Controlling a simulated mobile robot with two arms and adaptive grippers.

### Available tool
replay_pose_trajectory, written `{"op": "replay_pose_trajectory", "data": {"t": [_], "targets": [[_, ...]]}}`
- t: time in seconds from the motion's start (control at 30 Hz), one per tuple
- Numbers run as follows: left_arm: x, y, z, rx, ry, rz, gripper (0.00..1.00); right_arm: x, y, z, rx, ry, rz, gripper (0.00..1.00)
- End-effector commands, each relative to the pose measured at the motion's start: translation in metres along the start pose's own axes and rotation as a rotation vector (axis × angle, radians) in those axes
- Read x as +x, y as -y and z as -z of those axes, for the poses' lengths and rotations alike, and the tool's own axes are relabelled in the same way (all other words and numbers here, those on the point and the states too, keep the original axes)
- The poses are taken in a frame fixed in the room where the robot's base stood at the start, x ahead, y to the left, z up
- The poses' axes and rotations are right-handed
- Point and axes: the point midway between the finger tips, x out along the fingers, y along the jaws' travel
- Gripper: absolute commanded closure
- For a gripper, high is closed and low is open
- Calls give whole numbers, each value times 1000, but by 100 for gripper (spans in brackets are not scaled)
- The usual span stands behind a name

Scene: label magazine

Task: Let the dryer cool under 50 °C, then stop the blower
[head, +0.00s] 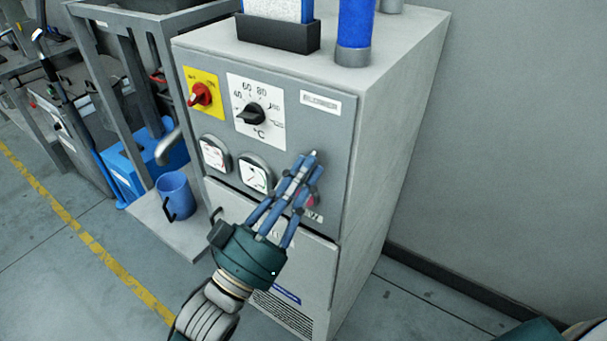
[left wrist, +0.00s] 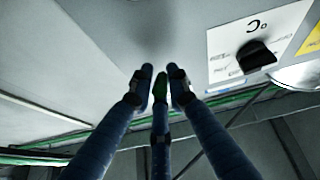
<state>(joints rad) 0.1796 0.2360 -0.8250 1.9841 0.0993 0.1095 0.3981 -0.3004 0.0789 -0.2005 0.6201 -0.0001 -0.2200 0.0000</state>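The dryer (head: 330,130) is a grey cabinet. Its front has a red rotary switch (head: 200,95) on a yellow plate and a black temperature knob (head: 250,113) on a white °C scale. The knob also shows in the left wrist view (left wrist: 256,55). Contact with the panel cannot be told. My right gripper is out of view.
A black tray (head: 278,34) and a blue cylinder (head: 355,28) stand on the dryer top. A blue mug (head: 175,195) stands on a low shelf under a spout, left of the dryer. A blue box (head: 125,175) is behind it. Floor right of the dryer is clear.

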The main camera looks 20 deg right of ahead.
Motion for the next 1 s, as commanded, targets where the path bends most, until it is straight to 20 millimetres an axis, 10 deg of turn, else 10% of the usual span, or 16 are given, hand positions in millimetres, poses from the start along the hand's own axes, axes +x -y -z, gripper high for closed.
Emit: {"op": "replay_pose_trajectory", "data": {"t": [0.47,1.0], "targets": [[-10,1,-2,0,6,2,69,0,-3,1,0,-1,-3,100],[-110,2,-3,-1,9,3,69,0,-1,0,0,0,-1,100]]}}
